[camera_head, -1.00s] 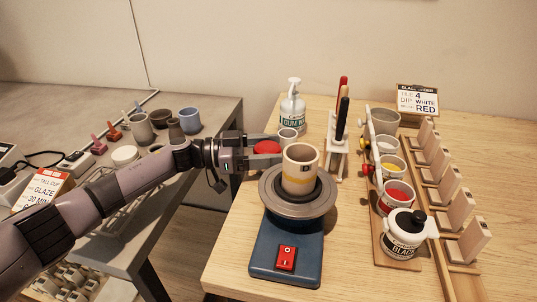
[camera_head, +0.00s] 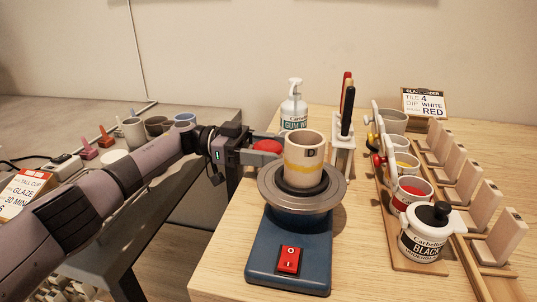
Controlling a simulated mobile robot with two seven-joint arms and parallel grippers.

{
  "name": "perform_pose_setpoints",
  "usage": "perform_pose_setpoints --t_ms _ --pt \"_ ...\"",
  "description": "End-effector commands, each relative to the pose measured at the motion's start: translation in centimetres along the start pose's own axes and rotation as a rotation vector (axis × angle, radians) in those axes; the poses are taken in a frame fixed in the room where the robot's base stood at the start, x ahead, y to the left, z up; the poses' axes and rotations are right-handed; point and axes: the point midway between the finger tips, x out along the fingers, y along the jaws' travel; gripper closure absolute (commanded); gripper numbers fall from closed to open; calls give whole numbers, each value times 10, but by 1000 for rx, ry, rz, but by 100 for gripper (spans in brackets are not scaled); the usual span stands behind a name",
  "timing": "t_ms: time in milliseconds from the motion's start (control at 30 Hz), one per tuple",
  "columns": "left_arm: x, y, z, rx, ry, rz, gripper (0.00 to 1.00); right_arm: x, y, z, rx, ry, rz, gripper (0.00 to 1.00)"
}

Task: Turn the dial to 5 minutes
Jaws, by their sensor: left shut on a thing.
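My left gripper (camera_head: 264,148) reaches in from the left behind the turntable. It is shut on a rounded red thing (camera_head: 267,146), which shows between its fingers just left of the beige cup. I cannot tell from the picture what the red thing is. No dial face or minute marks can be read in this view. My right gripper is not in view.
A blue turntable base (camera_head: 262,262) with a red switch (camera_head: 289,260) carries a grey wheel (camera_head: 330,192) and a beige cup (camera_head: 304,165). A pump bottle (camera_head: 293,108), tool holder (camera_head: 342,158) and black-labelled jar (camera_head: 422,246) stand nearby. The wooden table's front left is clear.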

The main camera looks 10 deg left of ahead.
Motion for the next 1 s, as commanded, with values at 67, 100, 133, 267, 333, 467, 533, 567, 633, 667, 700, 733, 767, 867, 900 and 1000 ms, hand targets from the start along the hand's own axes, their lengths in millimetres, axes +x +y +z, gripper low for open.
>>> perform_pose_setpoints --t_ms 67,100,133,267,333,467,533,567,633,667,700,733,767,867,900,1000 --pt "0 0 1 0 -1 3 61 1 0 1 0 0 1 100" --pt "0 0 1 -1 -1 3 61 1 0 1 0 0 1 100" --pt "0 0 1 -1 -1 4 61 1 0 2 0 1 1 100" --pt "0 0 0 -1 -1 5 61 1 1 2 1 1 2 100" --pt "0 0 0 -1 -1 5 61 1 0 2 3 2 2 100" --pt "0 0 0 -1 -1 5 61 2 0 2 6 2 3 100" --pt "0 0 0 -1 -1 5 61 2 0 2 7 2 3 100" --pt "0 0 0 -1 -1 5 61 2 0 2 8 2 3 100" --pt "0 0 0 -1 -1 5 61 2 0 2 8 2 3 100" --pt "0 0 0 -1 -1 5 61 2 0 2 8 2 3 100" --pt "0 0 0 -1 -1 5 61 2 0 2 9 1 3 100" --pt "0 0 0 -1 -1 5 28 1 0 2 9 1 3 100" --pt "0 0 0 -1 -1 5 18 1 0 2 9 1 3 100" --pt "0 0 0 -1 -1 5 9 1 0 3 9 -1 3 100" --pt "0 0 0 -1 -1 4 9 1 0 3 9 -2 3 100" --pt "0 0 0 0 0 4 9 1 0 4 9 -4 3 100"
